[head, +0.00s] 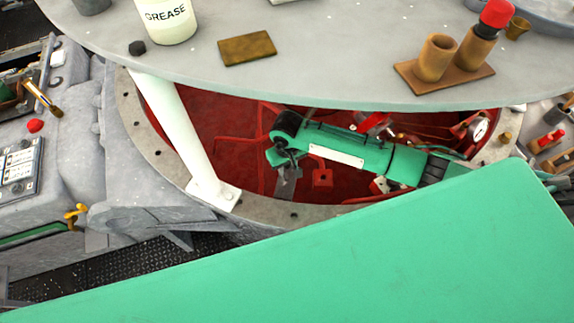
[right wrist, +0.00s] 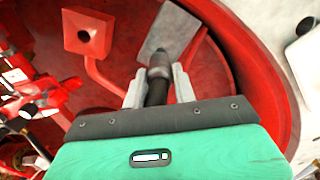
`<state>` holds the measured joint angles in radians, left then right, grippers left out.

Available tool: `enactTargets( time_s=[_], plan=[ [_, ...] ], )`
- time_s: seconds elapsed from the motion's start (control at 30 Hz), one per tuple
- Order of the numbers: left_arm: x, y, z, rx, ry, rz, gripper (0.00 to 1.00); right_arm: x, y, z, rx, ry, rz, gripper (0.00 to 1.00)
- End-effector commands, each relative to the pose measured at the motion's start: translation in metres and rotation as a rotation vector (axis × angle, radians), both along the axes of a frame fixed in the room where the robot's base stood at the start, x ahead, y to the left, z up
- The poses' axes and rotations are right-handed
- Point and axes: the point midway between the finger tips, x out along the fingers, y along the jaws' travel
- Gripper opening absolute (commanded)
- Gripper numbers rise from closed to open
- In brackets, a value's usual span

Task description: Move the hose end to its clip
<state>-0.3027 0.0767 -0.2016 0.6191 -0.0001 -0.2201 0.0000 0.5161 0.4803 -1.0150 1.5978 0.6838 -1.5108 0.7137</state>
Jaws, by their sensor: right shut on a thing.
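My right gripper (head: 284,160) reaches under the round table top into the red well. In the right wrist view its two pale fingers (right wrist: 159,86) are shut on the hose end (right wrist: 157,64), a dark hose piece with a grey-brown tip. The tip points at a flat grey plate (right wrist: 175,32), which also shows below the gripper in the head view (head: 290,187); I cannot tell whether they touch. In the head view the hose end is mostly hidden by the gripper. I cannot make out the clip for certain. My left gripper is not in view.
A red square-topped fitting (right wrist: 87,31) on a pipe stands beside the plate. The grey table top (head: 330,75) overhangs the well, carrying a grease tub (head: 168,20) and brown cups on a board (head: 445,77). A white post (head: 178,125) stands left of my gripper.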

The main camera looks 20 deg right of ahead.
Motion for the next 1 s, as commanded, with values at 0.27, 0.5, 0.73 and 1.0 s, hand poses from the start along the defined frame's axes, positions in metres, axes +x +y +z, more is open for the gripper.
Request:
enactTargets(
  time_s=[0.27,0.5,0.73,1.0],
  plan=[
    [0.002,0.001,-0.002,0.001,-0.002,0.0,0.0,0.0,0.0,-0.005,0.001,0.0,0.0,0.04],
    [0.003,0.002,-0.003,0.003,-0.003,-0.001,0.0,0.0,0.0,-0.01,0.001,0.0,-0.001,0.04],
    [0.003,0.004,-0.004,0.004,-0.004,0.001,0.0,0.0,0.0,-0.015,0.0,0.0,-0.001,0.04],
    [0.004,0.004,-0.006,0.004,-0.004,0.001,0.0,0.0,0.0,-0.02,0.0,0.0,0.0,0.04]
  ],
)
